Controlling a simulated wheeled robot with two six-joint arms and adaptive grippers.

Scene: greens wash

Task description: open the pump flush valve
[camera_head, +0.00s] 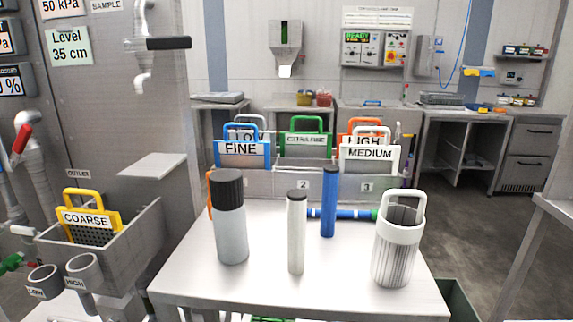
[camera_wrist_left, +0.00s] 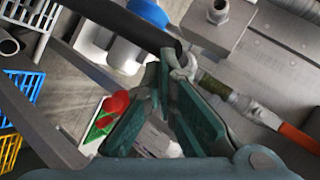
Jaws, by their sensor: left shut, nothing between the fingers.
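I cannot tell which fitting is the pump flush valve. In the wrist view my left gripper (camera_wrist_left: 164,72) is shut and empty. Its fingertips overlap a pale pipe fitting (camera_wrist_left: 183,62) in the picture; I cannot tell if they touch it. A pipe with a green section (camera_wrist_left: 246,104) and an orange-red end (camera_wrist_left: 299,138) runs to the lower right of it. A red handle (camera_wrist_left: 115,103) and a green piece (camera_wrist_left: 100,127) show left of the fingers. In the head view a red lever (camera_head: 21,140) sits on a pipe at the left edge, and a green handle (camera_head: 11,263) is lower. Neither gripper shows there.
A table (camera_head: 270,275) in front holds a dark-capped bottle (camera_head: 231,225), white (camera_head: 296,240) and blue (camera_head: 328,205) cylinders and a handled canister (camera_head: 397,245). A bin (camera_head: 125,250) with a yellow-handled COARSE screen (camera_head: 88,215) stands left. A dark bar (camera_wrist_left: 130,22) crosses above the fingers.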

